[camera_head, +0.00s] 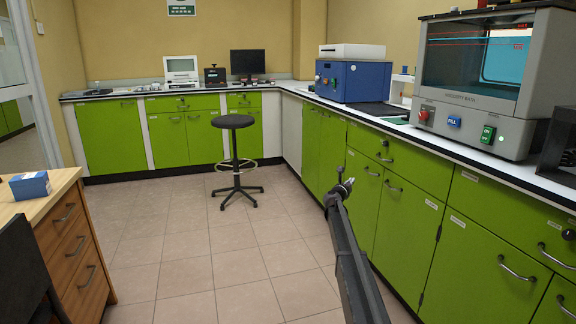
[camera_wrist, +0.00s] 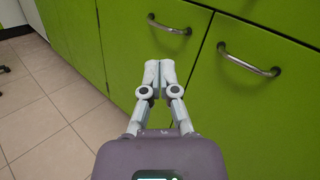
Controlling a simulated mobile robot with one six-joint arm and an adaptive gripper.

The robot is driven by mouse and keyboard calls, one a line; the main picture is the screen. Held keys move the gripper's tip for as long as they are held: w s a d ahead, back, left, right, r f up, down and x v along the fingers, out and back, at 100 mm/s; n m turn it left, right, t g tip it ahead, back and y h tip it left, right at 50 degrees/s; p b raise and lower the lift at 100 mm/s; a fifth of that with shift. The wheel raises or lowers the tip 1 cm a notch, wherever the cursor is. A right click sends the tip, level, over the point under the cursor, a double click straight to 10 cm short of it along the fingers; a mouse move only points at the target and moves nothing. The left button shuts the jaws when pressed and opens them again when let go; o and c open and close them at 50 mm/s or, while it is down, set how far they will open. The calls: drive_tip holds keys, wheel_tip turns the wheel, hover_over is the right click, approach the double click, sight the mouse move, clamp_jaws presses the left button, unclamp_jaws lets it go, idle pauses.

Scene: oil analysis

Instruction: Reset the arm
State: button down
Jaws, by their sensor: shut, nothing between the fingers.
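My gripper (camera_wrist: 160,72) shows in the wrist view, with its two pale fingers together and nothing between them. It points toward the green cabinet doors (camera_wrist: 240,110), and a cabinet handle (camera_wrist: 169,25) appears just beyond the fingertips. I cannot tell the exact distance to the handle. In the head view my dark arm stretches forward from the bottom, right of centre. The far end of the arm (camera_head: 344,185) is in front of the green cabinets (camera_head: 400,215) on the right, below the worktop.
A black stool (camera_head: 233,122) stands on the tiled floor, which is open around it. A wooden drawer unit (camera_head: 75,235) is at the left. The right worktop carries a blue instrument (camera_head: 352,82) and a grey viscosity bath (camera_head: 470,115). Several handles stick out from the right cabinets.

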drive_tip(key=s+a+f+n+g+y+p, duration=0.1)
drive_tip(key=s+a+f+n+y+p, duration=0.1)
drive_tip(key=s+a+n+y, duration=0.9)
drive_tip(key=s+a+f+n+g+y+p, duration=0.25)
drive_tip(key=s+a+n+y, duration=0.25)
drive_tip(key=s+a+n, duration=0.75)
drive_tip(key=s+d+f+n+g+h+p, duration=0.15)
drive_tip(key=s+d+n+g, duration=0.35)
drive_tip(key=s, duration=0.8)
drive_tip(key=s+f+n+g+h+p, duration=0.1)
drive_tip(key=s+f+n+g+h, duration=0.15)
drive_tip(key=s+n, duration=0.75)
drive_tip(key=s+d+f+n+g+h+p, duration=0.1)
drive_tip(key=s+d+f+n+g+p, duration=0.2)
drive_tip(key=s, duration=1.2)
wheel_tip(320, 180, up, 39)
drive_tip(key=g+p, duration=0.1)
drive_tip(key=p, duration=3.5)
drive_tip(key=shift+p, duration=0.35)
drive_tip(key=shift+w+f+m, duration=0.1)
drive_tip(key=shift+f+m, duration=0.05)
drive_tip(key=shift+m, duration=0.1)
